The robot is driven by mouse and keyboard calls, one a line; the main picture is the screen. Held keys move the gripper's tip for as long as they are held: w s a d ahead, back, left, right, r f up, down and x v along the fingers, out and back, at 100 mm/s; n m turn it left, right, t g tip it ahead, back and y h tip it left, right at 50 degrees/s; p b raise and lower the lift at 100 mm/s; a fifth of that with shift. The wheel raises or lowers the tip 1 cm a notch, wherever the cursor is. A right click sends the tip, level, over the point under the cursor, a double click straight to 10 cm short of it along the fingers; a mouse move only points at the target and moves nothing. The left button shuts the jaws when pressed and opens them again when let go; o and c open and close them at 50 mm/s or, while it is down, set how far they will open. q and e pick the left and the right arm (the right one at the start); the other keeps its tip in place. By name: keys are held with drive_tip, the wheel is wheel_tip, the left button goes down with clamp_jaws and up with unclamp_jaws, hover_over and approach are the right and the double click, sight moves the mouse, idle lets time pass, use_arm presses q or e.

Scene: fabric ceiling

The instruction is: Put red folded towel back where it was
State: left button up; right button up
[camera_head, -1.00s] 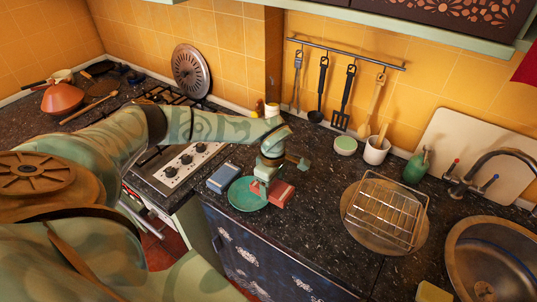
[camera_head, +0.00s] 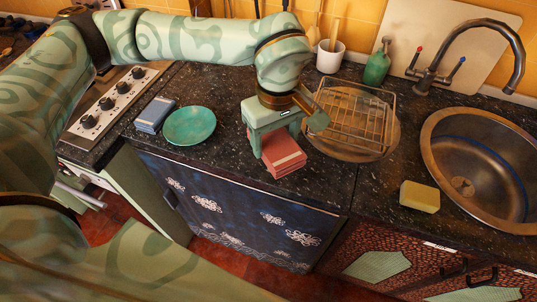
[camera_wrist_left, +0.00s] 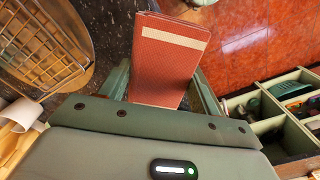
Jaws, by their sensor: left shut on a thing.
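The red folded towel (camera_head: 284,158) is a small red stack with a pale band. It is between the fingers of my left gripper (camera_head: 268,136), near the counter's front edge, right of the green plate and in front of the wire rack. I cannot tell whether it touches the counter. In the left wrist view the towel (camera_wrist_left: 168,62) sticks out between both fingers of the gripper (camera_wrist_left: 162,88), which is shut on it. The gripper hides part of the towel. My right gripper is not in view.
A green plate (camera_head: 190,126) and a blue folded cloth (camera_head: 154,114) lie to the left. A wire rack (camera_head: 352,112) on a round tray (camera_head: 328,148) stands close to the right. A yellow sponge (camera_head: 420,196) and the sink (camera_head: 440,158) are further right. Free counter lies between plate and gripper.

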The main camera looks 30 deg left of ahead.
sight(264, 152)
use_arm(q)
drive_tip(key=s, duration=0.3)
drive_tip(key=shift+s+a+r+m, duration=0.15)
drive_tip(key=shift+s+r+m, duration=0.1)
drive_tip(key=shift+m, duration=0.15)
drive_tip(key=shift+a+f, duration=0.2)
drive_tip(key=shift+a, duration=0.1)
drive_tip(key=w+a+f, duration=0.1)
drive_tip(key=w+f, duration=0.2)
drive_tip(key=w, duration=0.1)
drive_tip(key=w+a+f+b, duration=0.1)
drive_tip(key=w+a+f, duration=0.1)
drive_tip(key=w+f, duration=0.1)
drive_tip(key=w+a+f+b, duration=0.1)
drive_tip(key=w+a+f, duration=0.1)
drive_tip(key=w, duration=0.2)
drive_tip(key=shift+w+f, duration=0.3)
drive_tip(key=shift+f, duration=0.1)
drive_tip(key=shift+w+a+f, duration=0.15)
drive_tip(key=shift+w+f, duration=0.05)
drive_tip(key=shift+f, duration=0.1)
drive_tip(key=shift+w+a+f+b, duration=0.15)
drive_tip(key=shift+f+b, duration=0.35)
drive_tip(key=shift+f, duration=1.15)
